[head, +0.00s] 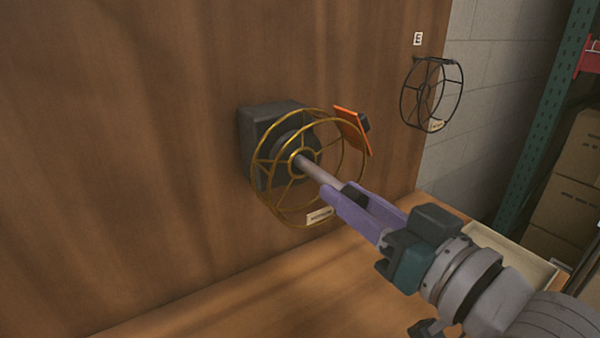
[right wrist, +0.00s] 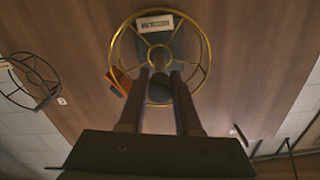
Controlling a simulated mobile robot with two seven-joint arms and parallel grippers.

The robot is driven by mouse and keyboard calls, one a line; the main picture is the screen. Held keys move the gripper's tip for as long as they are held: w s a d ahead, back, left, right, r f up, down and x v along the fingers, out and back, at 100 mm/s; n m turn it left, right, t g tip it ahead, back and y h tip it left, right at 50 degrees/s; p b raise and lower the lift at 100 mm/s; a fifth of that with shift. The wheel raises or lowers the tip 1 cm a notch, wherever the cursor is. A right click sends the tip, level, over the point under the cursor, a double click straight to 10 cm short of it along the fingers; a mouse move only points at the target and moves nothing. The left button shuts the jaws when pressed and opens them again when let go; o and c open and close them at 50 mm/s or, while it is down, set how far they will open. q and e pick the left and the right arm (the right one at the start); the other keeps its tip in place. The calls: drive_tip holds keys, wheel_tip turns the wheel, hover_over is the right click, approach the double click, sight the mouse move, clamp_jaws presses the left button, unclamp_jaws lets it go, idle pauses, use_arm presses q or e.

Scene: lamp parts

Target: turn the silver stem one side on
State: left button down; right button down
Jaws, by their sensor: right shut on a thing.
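The silver stem (head: 320,173) sticks out from the hub of a gold wire ring frame (head: 363,150) in front of a dark block on the wooden wall. My right gripper (head: 350,197), with purple fingers, is shut on the stem's outer end, where a dark part shows between the fingers. In the right wrist view the two fingers (right wrist: 158,82) point at the gold frame (right wrist: 208,50), and the stem is mostly hard to make out between them. The gold frame carries a white label, too small to read. My left gripper is not in view.
An orange plate (head: 350,127) stands at the gold frame's upper right. A black wire frame (head: 403,105) hangs farther right, below a sign marked E (head: 418,39). A wooden worktop (head: 250,300) lies below. A pale tray (head: 520,258) and cartons (head: 575,160) are at right.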

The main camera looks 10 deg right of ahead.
drive_tip(key=shift+n, duration=1.4)
drive_tip(key=n, duration=0.3)
drive_tip(key=shift+n+p, duration=0.3)
drive_tip(key=shift+p, duration=0.05)
drive_tip(key=n, duration=0.4)
drive_tip(key=shift+n, duration=0.7)
drive_tip(key=c, duration=0.6)
unclamp_jaws()
